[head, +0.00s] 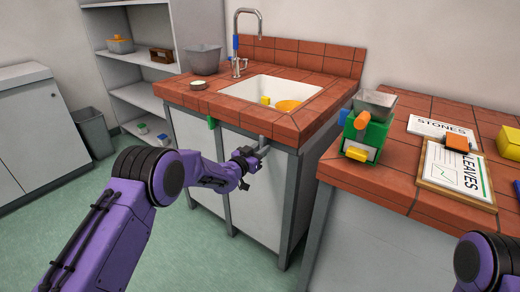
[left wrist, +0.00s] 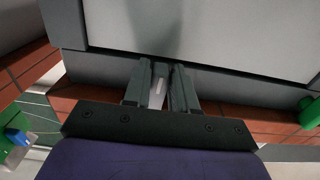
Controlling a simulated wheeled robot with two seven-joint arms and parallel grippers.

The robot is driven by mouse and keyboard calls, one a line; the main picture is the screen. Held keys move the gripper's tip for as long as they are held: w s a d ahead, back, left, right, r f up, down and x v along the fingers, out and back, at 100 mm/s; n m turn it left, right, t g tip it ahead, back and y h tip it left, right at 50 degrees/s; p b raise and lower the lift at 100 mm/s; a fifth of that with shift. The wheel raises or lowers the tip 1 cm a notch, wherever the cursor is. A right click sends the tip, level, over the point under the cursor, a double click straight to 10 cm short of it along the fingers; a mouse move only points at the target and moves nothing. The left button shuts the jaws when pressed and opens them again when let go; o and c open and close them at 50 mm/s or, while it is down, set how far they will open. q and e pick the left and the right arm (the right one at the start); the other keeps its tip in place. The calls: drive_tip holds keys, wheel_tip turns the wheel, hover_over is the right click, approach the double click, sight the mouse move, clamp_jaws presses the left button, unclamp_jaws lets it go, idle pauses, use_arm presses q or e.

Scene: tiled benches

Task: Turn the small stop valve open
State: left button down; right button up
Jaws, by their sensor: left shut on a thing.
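The small stop valve (head: 264,142) is a grey fitting just under the front edge of the tiled sink bench, in front of the grey cabinet. My left gripper (head: 256,156) reaches it from the front and is shut on its handle. In the left wrist view my left gripper (left wrist: 161,82) has both fingers close together, with a narrow light grey piece, the valve handle (left wrist: 157,94), between them. The fingers hide most of the valve, and I cannot tell the handle's exact angle. My right gripper is out of view.
The sink bench (head: 283,123) holds a white basin (head: 250,88) with yellow things in it. A green piece (head: 211,122) hangs at the bench edge left of the valve. A second tiled bench (head: 395,180) stands to the right with a clipboard (head: 440,170) and a green device (head: 372,135).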

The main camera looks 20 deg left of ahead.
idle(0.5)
use_arm(q)
drive_tip(key=c, duration=1.3)
unclamp_jaws()
drive_tip(key=v, duration=1)
drive_tip(key=shift+s+a, duration=0.1)
drive_tip(key=shift+s, duration=0.2)
